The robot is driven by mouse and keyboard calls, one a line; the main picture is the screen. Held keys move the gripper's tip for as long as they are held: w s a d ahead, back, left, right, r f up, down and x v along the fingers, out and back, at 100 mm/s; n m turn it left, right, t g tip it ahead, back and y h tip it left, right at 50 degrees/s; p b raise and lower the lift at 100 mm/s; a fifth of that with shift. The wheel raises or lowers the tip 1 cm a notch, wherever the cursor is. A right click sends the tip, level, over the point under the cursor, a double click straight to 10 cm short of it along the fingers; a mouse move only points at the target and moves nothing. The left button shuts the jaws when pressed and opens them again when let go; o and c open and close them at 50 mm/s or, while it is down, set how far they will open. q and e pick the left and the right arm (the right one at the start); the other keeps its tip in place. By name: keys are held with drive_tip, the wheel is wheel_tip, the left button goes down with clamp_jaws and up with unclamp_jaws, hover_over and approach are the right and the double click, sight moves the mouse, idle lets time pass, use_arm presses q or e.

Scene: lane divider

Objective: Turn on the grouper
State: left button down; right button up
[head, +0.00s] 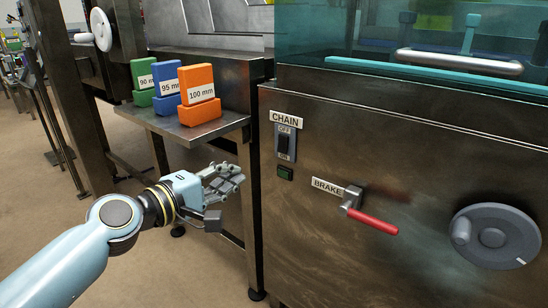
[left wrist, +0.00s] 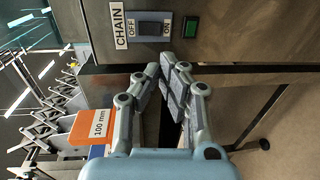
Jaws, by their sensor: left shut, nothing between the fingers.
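The machine, apparently the grouper, has a dark metal front panel (head: 330,245). A CHAIN switch (head: 285,142) on it has a black rocker on a grey plate, OFF at the top and ON at the bottom. I cannot tell which way the rocker is tipped. A small dark green square (head: 285,173) sits below it. In the left wrist view the switch (left wrist: 150,28) and green square (left wrist: 190,27) lie beyond the fingertips. My left gripper (head: 230,180) is shut and empty, left of and lower than the switch, apart from the panel. My right gripper is not in view.
A BRAKE lever (head: 370,218) with a red handle and a handwheel (head: 493,236) stick out from the panel. A side table (head: 185,132) left of the panel bears green, blue and orange labelled blocks (head: 198,95). A teal see-through guard (head: 350,45) is above the panel.

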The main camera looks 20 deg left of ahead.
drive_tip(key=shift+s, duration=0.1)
use_arm(q)
approach(281, 153)
drive_tip(key=b+x, duration=0.2)
drive_tip(key=x, duration=0.5)
drive_tip(key=shift+w+f, duration=0.1)
drive_tip(key=shift+w, duration=0.1)
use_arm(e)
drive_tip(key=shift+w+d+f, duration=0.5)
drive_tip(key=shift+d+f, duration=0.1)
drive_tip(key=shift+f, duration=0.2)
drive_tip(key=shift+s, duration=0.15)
